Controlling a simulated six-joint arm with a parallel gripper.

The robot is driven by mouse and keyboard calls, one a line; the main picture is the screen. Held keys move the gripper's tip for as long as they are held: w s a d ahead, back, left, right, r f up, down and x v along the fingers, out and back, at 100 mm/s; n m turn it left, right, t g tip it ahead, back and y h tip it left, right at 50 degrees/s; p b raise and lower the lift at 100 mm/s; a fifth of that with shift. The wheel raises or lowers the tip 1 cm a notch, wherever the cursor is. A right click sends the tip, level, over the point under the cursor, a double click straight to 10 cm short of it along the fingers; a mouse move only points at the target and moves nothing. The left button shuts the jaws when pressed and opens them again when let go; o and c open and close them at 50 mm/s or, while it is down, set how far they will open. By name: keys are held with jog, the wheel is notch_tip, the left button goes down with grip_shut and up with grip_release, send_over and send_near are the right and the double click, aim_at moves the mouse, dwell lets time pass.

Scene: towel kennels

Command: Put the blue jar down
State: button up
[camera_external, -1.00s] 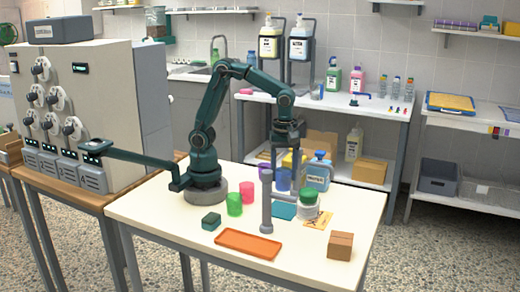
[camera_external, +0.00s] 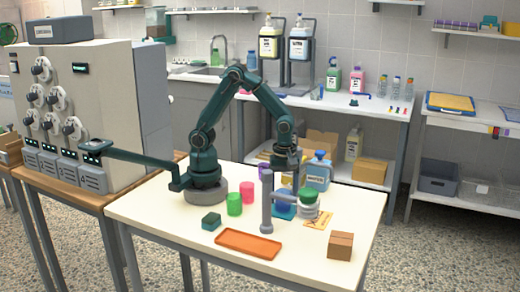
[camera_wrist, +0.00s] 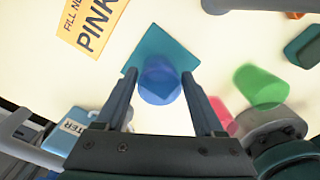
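The blue jar (camera_external: 283,207) is between the two fingers of my gripper (camera_external: 285,186), over the teal square mat (camera_external: 276,213). In the wrist view the blue jar (camera_wrist: 160,82) fills the gap between the fingertips (camera_wrist: 159,76), which appear to touch its sides. The teal mat (camera_wrist: 160,45) lies beneath it. The jar looks upright and at or just above the mat; I cannot tell whether its base touches.
A grey post (camera_external: 267,205) stands close left of the jar. Green (camera_external: 234,204) and pink (camera_external: 247,191) jars are left. An orange tray (camera_external: 248,244) and cardboard box (camera_external: 340,246) lie in front.

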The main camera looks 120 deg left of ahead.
jog(key=shift+o, duration=0.6)
notch_tip(320, 180, up, 12)
jog(key=r, duration=0.1)
jog(key=s+d+m+t, duration=0.2)
jog(key=s+m, duration=0.3)
jog(key=m, duration=0.7)
jog(key=s+d+m+t, duration=0.3)
jog(key=s+m, duration=0.3)
jog(key=m, duration=0.6)
jog(key=shift+d+f+t, duration=0.3)
jog(key=shift+d+f, duration=0.05)
jog(key=shift+d, duration=0.05)
